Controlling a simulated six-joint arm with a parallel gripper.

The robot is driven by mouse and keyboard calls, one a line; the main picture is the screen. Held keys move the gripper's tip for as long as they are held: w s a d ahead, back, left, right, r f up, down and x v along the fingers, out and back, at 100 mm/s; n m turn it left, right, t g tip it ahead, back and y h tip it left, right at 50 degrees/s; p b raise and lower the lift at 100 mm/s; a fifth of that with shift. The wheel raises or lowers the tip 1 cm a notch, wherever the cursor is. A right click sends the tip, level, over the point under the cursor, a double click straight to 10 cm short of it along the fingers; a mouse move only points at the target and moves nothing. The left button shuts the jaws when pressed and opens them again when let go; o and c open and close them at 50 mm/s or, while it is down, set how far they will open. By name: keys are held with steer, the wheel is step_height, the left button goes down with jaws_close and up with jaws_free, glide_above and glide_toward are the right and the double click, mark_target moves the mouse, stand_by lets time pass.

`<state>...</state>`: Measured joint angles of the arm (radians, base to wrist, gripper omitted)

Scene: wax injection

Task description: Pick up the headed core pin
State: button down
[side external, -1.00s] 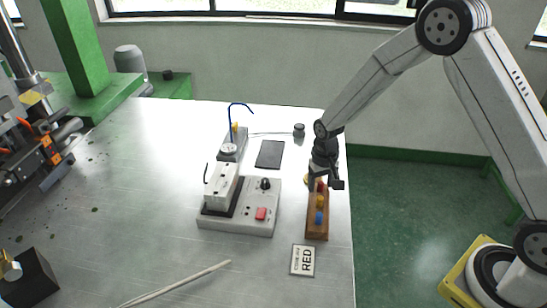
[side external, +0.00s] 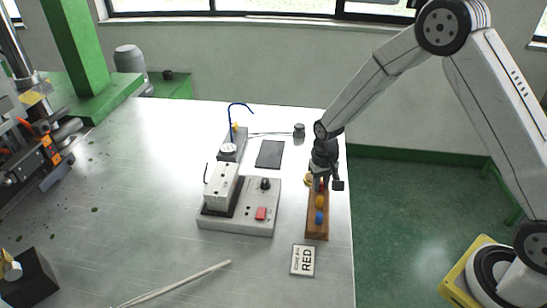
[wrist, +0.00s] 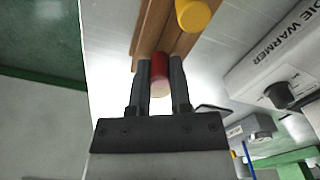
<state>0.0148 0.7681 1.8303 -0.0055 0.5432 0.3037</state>
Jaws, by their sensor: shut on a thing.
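The headed core pin appears as a red piece (wrist: 158,73) with a paler end, between my fingers in the wrist view. In the side view the red piece (side external: 321,186) shows only in part below my gripper, at the far end of the wooden rack (side external: 316,234). My gripper (wrist: 160,75) is shut on it, one finger on each side. The pin is still at the rack; whether its lower end is seated there is hidden.
A yellow piece (side external: 319,202) and a blue piece (side external: 319,217) stand in the same rack, close to my gripper. A card reading RED (side external: 303,261) lies in front. The die warmer (side external: 240,215) stands left of the rack. The table edge is close on the right.

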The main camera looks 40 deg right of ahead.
steer(key=shift+r, duration=0.15)
steer(key=shift+r, duration=0.45)
steer(key=s+r, duration=1.1)
steer(key=s, duration=0.3)
steer(key=shift+r, duration=0.4)
steer(key=shift+a, duration=0.1)
